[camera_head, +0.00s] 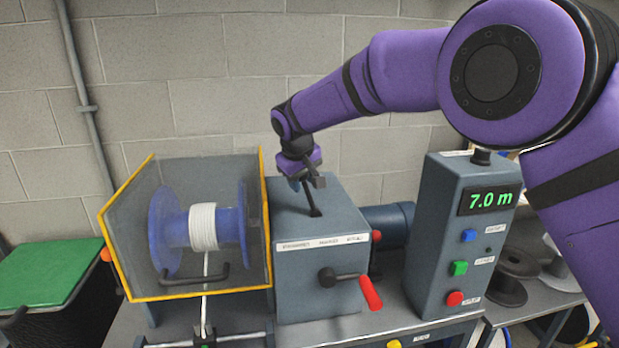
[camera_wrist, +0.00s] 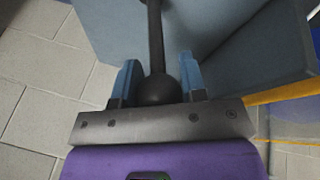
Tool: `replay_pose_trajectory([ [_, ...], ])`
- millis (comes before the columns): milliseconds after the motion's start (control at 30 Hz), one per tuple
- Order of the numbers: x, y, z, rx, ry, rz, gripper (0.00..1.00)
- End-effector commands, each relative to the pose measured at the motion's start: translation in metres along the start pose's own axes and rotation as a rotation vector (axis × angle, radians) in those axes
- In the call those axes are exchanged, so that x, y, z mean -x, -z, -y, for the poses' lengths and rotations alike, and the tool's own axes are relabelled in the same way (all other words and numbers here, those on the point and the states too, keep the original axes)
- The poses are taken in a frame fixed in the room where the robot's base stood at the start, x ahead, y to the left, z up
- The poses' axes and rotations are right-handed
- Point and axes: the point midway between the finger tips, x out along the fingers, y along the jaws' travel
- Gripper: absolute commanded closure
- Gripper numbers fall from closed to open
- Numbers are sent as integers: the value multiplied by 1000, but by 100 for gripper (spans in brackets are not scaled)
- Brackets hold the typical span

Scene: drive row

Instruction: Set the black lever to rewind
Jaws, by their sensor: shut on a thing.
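The black lever (camera_head: 314,205) stands up from the top of the grey-blue gearbox (camera_head: 308,262) in the head view. In the wrist view its shaft and round black knob (camera_wrist: 158,90) lie between the two blue fingers. My gripper (camera_head: 303,182) reaches down from above, over the box, and is shut on the lever near its knob; it also shows in the wrist view (camera_wrist: 158,76). In the head view the gripper hides the knob. A label strip (camera_head: 322,242) runs along the box's front top edge, too small to read surely.
A yellow-edged guard (camera_head: 127,225) around a blue spool (camera_head: 166,232) stands left of the box. A red-handled crank (camera_head: 370,292) sticks out of the box's front. A control post (camera_head: 440,255) reading 7.0 m stands to the right. A block wall is behind.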

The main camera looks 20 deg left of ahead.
Motion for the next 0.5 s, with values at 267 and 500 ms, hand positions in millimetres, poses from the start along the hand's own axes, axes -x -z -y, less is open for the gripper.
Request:
replay_pose_trajectory([
  [267, -5, 6, 19, 62, -144, 65, 100],
  [500, -8, 8, 25, 88, -211, 95, 100],
])
